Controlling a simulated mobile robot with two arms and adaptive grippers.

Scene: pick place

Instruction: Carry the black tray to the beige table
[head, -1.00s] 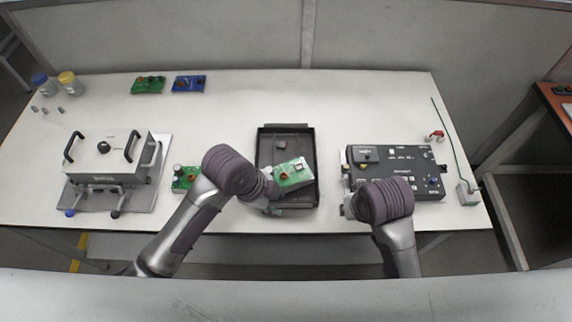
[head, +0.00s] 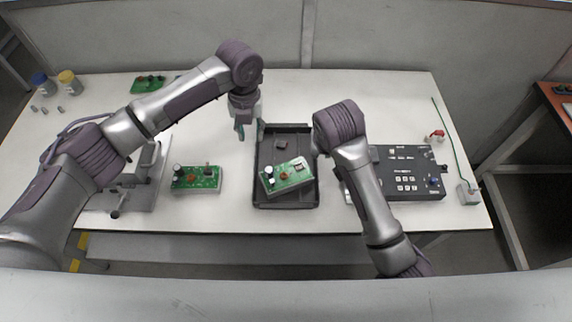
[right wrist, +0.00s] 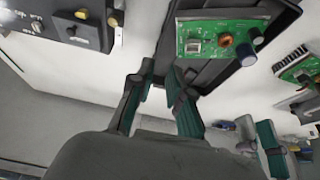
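The black tray (head: 268,148) lies on the pale worktable (head: 365,105), with a green circuit board (head: 287,175) tilted inside it. The tray also shows in the right wrist view (right wrist: 215,75). My left gripper (head: 250,128) is open and empty beside the tray's far left corner. My right gripper is at the tray's right side, its fingers hidden behind my arm in the head view. In the right wrist view its fingers (right wrist: 160,72) are apart at the tray's edge; contact is unclear. I cannot pick out a separate beige table.
A second green board (head: 197,179) stands left of the tray. A black control panel (head: 408,168) is to the right, partly behind my right arm. A metal fixture (head: 150,180) is at left. A brown surface (head: 558,102) shows at the right edge.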

